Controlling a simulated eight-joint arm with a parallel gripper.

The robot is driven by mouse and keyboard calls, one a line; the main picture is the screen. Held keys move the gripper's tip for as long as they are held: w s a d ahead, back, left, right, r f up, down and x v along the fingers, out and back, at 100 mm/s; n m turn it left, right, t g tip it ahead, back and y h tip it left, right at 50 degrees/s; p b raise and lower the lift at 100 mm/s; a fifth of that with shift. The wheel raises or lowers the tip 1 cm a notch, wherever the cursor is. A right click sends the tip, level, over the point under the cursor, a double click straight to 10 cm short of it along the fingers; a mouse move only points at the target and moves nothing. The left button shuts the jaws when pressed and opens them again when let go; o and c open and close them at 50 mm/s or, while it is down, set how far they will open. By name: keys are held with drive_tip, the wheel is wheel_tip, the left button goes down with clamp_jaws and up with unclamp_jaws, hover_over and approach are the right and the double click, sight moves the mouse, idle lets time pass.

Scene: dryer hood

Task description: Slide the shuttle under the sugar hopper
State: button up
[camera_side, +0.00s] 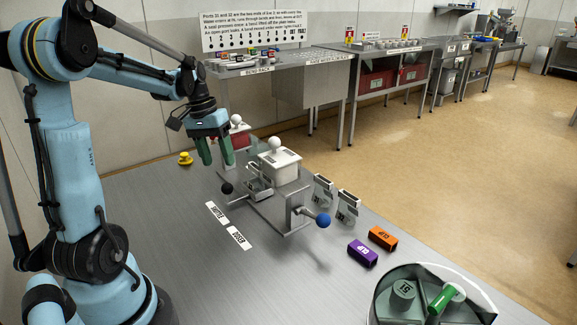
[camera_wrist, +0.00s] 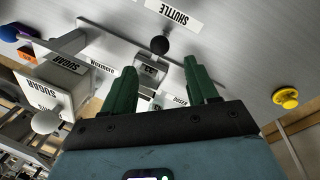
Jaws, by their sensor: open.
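The sugar hopper (camera_side: 279,168) is a white box with a white ball knob, standing on a metal frame. In the wrist view the hopper (camera_wrist: 58,90) is at the left, marked SUGAR. The shuttle (camera_side: 258,183) is a small metal piece beside the hopper, with a black ball knob (camera_side: 227,188) on its near left side. The shuttle (camera_wrist: 149,69) and black knob (camera_wrist: 160,45) show between and beyond my fingers in the wrist view. My gripper (camera_side: 217,160) has green fingers, is open and empty, and hangs above and behind the black knob, apart from it.
A blue ball knob (camera_side: 322,220) sticks out at the frame's right. A second hopper (camera_side: 237,132) stands behind my gripper. A yellow knob (camera_side: 185,158) is at the back left. Purple (camera_side: 362,253) and orange (camera_side: 383,238) clips lie at right.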

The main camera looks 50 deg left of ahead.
sight(245, 187)
drive_tip(key=shift+w+d+f, duration=0.15)
drive_tip(key=shift+d+f, duration=0.05)
drive_tip(key=shift+f, duration=1.1)
drive_tip(key=shift+w+d+f, duration=0.15)
drive_tip(key=shift+d+f, duration=0.1)
drive_tip(key=shift+f, duration=1.05)
drive_tip(key=shift+w+d+f, duration=0.15)
drive_tip(key=shift+d+f, duration=0.05)
drive_tip(key=shift+f, duration=1.1)
clamp_jaws()
